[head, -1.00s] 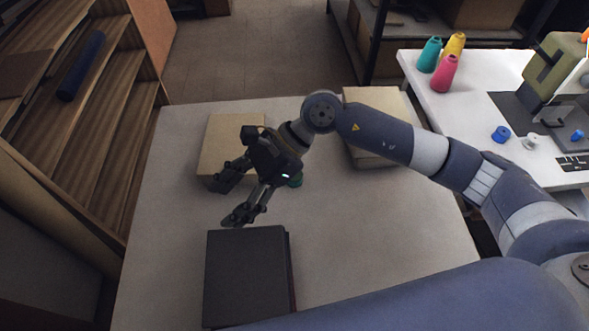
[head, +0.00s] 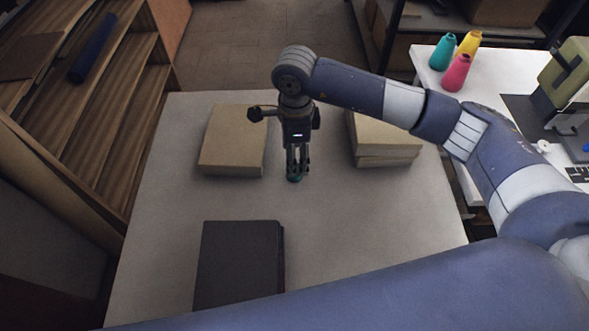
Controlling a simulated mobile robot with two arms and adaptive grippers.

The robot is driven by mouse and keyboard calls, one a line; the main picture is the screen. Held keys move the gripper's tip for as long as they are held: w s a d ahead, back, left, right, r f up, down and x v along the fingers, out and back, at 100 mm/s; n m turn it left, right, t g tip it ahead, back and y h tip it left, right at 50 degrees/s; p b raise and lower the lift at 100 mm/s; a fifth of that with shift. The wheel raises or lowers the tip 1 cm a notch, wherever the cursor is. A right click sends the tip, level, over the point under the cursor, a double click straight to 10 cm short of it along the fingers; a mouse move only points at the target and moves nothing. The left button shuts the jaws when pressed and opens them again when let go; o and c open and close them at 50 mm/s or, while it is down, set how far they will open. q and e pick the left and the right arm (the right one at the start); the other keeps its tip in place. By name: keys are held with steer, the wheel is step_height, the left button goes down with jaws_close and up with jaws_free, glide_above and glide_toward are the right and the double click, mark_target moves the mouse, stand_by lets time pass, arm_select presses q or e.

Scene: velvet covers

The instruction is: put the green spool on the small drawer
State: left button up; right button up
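The green spool (head: 294,179) stands on the pale table, between two tan boxes. Only a small part of it shows below my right gripper (head: 297,170), which points straight down with its fingertips right at the spool. The fingers are seen edge-on and cover most of the spool, so I cannot tell whether they are closed on it. No thing is clearly a small drawer; the candidates are the left tan box (head: 233,140), the right tan box (head: 385,145) and a dark grey box (head: 238,262) in front. My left gripper is not in view.
The pale table (head: 350,225) is bare at the middle and front right. A wooden shelf (head: 110,110) stands at the left.

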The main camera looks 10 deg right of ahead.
steer(key=shift+s+a+f+p, duration=0.15)
steer(key=shift+f+p, duration=0.2)
steer(key=shift+f, duration=0.95)
steer(key=shift+s+d+f+p, duration=0.1)
steer(key=shift+f+p, duration=0.25)
steer(key=shift+f, duration=0.95)
steer(key=c, duration=0.9)
